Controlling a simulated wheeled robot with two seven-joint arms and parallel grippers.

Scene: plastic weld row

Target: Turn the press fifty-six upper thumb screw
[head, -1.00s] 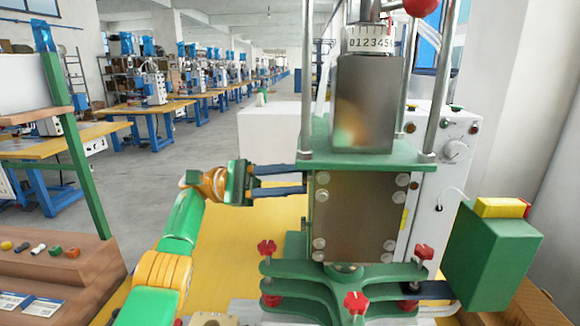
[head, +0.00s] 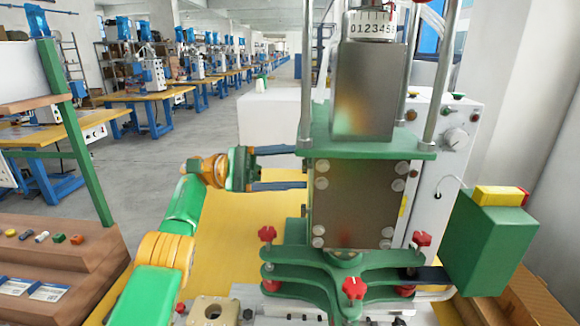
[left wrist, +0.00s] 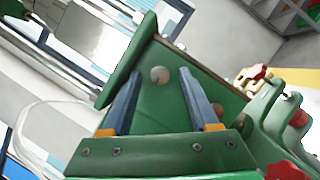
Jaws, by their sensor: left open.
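The press (head: 355,205) stands at the centre right, with a green frame and a brown-grey metal block. A red one also shows in the left wrist view (left wrist: 285,170). My left gripper (head: 304,168) is open and empty at the press's left side, under the green top plate. In the left wrist view its two fingers (left wrist: 160,73) point at the green side, with a round grey screw head (left wrist: 160,75) between them. I cannot tell whether they touch it.
A green box with a yellow top (head: 488,242) sticks out at the press's right. A white machine cabinet (head: 440,150) stands behind. The yellow table (head: 235,240) is bare left of the press. A brown stepped rack (head: 60,260) with small coloured parts stands at far left.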

